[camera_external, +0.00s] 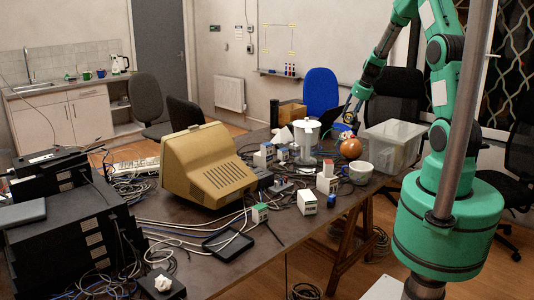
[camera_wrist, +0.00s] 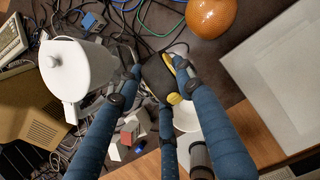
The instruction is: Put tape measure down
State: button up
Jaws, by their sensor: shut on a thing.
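My gripper (camera_external: 346,123) is above the far right part of the cluttered table, just left of an orange-brown ball (camera_external: 351,148). The tape measure shows only as a small dark and yellow shape (camera_external: 349,117) in the external view. Its underside is hidden, and I cannot tell how far it is above the table (camera_external: 285,248).
A white lidded pitcher (camera_external: 306,140) stands left of my gripper. A pale bowl (camera_external: 361,173) and a clear plastic bin (camera_external: 395,145) are to the right. Cables and small boxes (camera_external: 307,202) crowd the middle, beside a beige monitor (camera_external: 208,165). The table's front right is barer.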

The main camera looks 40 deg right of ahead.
notch_tip(320, 180, down, 16)
jog(key=shift+f, duration=0.1)
jog(key=shift+f+b, duration=1.6)
jog(key=shift+f, duration=1.45)
jog(key=shift+f, duration=0.15)
jog(key=shift+f+b, duration=0.95)
jog(key=shift+f, duration=0.8)
jog(key=shift+f, duration=0.15)
jog(key=o, duration=1.4)
